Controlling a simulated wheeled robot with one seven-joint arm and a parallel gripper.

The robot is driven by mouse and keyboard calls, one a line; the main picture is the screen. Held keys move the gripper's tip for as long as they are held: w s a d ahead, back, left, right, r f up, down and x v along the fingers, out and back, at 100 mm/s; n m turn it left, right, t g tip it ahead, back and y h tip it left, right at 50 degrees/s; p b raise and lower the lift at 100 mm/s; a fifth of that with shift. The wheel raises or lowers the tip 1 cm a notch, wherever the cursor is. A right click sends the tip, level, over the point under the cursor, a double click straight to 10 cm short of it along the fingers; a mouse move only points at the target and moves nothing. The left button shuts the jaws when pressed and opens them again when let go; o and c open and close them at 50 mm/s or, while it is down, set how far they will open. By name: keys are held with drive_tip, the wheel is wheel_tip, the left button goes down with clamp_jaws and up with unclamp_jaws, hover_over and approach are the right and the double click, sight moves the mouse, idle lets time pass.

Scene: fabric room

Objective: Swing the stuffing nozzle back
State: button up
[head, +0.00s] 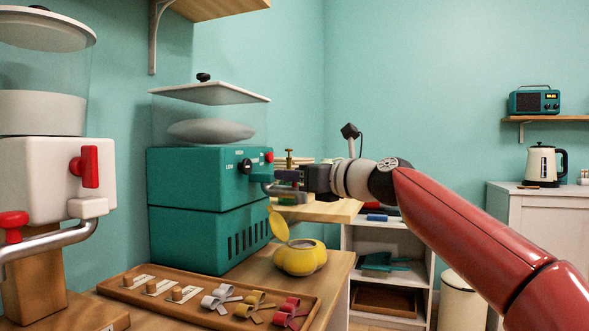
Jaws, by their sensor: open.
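A teal stuffing machine (208,180) with a clear hopper of white filling stands on the wooden counter. Its short grey metal nozzle (270,188) sticks out at the right of its front, below a red knob (269,157). My gripper (285,186) comes in from the right, open, with its fingers at the nozzle's outer end. The fingers overlap the nozzle in the picture, so I cannot tell whether they touch it. A second, white machine (50,180) at the left has a longer bent metal nozzle (52,238) and red handles.
A yellow rounded pot (300,258) with its lid raised sits below my gripper. A wooden tray (140,299) with pegs and ribbon bows lies in front of the teal machine. A white shelf unit (345,265) and a bin (461,298) stand beyond; a kettle (540,163) is at right.

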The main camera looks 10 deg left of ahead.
drive_tip(key=shift+w+a, duration=0.1)
drive_tip(key=shift+a, duration=0.1)
clamp_jaws()
idle(0.3)
